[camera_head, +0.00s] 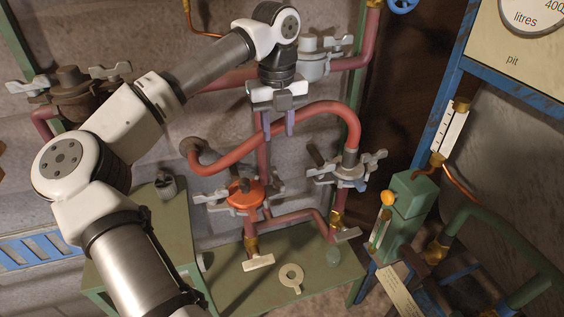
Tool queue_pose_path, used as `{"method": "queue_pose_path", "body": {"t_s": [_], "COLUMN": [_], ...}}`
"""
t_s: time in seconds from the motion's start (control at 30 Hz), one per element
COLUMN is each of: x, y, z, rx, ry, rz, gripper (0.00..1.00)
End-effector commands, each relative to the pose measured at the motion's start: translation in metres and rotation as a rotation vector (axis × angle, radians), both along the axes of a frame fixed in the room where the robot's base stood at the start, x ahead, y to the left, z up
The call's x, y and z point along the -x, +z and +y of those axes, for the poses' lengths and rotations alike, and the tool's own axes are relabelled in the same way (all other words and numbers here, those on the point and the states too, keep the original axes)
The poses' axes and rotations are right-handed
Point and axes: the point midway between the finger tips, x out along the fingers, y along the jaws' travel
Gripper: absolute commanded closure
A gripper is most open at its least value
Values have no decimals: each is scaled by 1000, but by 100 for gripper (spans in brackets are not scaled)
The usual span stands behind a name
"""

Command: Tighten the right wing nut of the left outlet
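Two lower pipe joints look like the outlets. The left one is an orange-topped flange (243,191) on a red pipe, with grey wing nuts around it. Its right wing nut (277,190) sticks out at the flange's right side; how tight it is cannot be told. The right one is a grey flange (349,175) with its own wing nuts. My gripper (279,133) hangs above the left flange, fingers pointing down with a gap between them. It is empty and apart from the wing nut. The gripper overlaps the curved red pipe in the picture.
The curved red pipe (325,108) arches to the right flange. A green box (405,205) stands at the right. Another grey flange (312,62) is close behind my wrist.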

Motion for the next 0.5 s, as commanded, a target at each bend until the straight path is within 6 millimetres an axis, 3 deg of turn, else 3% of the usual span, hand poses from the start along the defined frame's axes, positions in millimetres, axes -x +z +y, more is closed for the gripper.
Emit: {"method": "queue_pose_path", "body": {"t_s": [0.17,0.5], "x": [1,1], "y": [-18,-87], "z": [3,1], "rx": [-10,-4], "ry": [3,1], "rz": [5,6], "gripper": [66,66]}}
